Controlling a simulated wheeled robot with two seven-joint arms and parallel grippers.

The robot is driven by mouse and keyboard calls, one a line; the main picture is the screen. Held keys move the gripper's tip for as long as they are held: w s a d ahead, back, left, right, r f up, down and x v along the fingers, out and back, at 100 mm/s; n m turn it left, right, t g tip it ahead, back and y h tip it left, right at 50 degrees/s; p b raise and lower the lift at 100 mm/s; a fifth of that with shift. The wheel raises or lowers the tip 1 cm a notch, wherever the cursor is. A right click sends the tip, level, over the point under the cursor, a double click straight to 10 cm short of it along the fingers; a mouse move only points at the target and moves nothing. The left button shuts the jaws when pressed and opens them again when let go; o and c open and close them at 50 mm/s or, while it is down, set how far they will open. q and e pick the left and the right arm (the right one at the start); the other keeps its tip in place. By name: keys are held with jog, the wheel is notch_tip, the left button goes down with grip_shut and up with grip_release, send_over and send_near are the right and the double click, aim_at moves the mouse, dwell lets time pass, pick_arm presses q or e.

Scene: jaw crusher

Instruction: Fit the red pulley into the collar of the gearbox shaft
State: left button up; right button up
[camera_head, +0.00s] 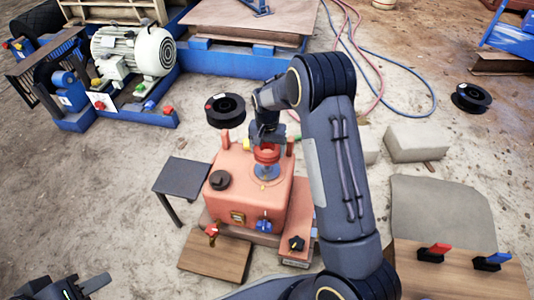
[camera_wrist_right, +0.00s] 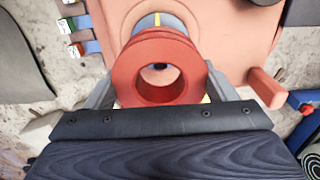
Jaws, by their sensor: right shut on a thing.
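The red pulley (camera_head: 267,153) is between the fingers of my right gripper (camera_head: 267,147), just above the gearbox (camera_head: 240,192). In the right wrist view the red pulley (camera_wrist_right: 128,72) faces the camera with its open bore. The fingers of my right gripper (camera_wrist_right: 160,95) press on its two sides. The grey-blue shaft collar (camera_head: 266,172) stands on top of the gearbox, directly below the pulley. The collar (camera_wrist_right: 150,22) has a yellow mark. Whether pulley and collar touch is unclear. My left gripper (camera_head: 84,288) is at the bottom left, partly cut off, away from the gearbox.
A wooden board (camera_head: 215,256) lies in front. A motor on a blue frame (camera_head: 132,52) stands behind left. Concrete blocks (camera_head: 416,142) lie right.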

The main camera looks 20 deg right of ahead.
jog(key=shift+f+b, duration=1.35)
jog(key=shift+f, duration=2.3)
jog(key=shift+f, duration=0.15)
jog(key=o, duration=1.8)
jog(key=shift+c, duration=0.2)
